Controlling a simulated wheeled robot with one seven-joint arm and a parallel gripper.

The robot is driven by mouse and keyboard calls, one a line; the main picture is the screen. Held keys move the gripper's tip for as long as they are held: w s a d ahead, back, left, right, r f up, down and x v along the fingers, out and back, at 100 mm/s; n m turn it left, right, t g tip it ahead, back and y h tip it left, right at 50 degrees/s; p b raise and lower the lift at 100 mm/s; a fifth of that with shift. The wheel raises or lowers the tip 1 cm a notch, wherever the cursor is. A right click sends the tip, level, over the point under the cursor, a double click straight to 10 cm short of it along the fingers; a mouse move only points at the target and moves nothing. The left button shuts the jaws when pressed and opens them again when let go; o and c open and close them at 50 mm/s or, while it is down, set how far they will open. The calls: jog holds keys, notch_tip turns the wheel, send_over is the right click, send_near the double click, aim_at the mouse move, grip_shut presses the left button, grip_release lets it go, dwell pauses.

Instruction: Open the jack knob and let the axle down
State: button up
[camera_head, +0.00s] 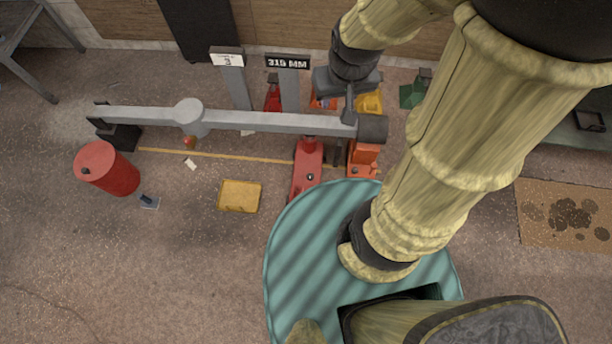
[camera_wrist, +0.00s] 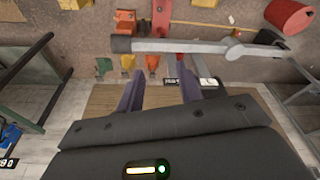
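The axle (camera_head: 265,121) is a long grey beam with a round hub near its left part, and lies across the head view. A long red jack (camera_head: 308,172) stands on the floor, its far end under the beam; part of it shows at the top of the wrist view (camera_wrist: 162,18). I cannot make out its knob clearly. An orange stand (camera_head: 363,157) is beside the jack near the beam's right end. My gripper (camera_head: 349,106) appears over the beam's right part in the head view. In the wrist view its two dark fingers (camera_wrist: 160,80) are apart, with nothing between them.
A red drum (camera_head: 107,168) and a yellow pad (camera_head: 239,196) are left of the jack. Behind the beam are a "315 MM" sign post (camera_head: 288,63), a second sign (camera_head: 227,58), a yellow block (camera_head: 370,103) and a green block (camera_head: 413,93). Open floor lies at lower left.

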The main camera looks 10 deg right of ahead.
jog(key=o, duration=0.3)
jog(key=shift+o, duration=0.5)
jog(key=shift+w+f+b, duration=0.1)
jog(key=shift+f+b, duration=0.25)
jog(key=m+g+b, duration=0.3)
jog(key=m+b, duration=0.8)
jog(key=b, duration=3.8)
send_over(311, 175)
notch_tip(311, 175, down, 73)
jog(key=shift+r, duration=0.15)
notch_tip(311, 175, down, 17)
jog(key=b, duration=0.9)
jog(key=shift+a+f, duration=0.1)
jog(key=shift+f, duration=0.1)
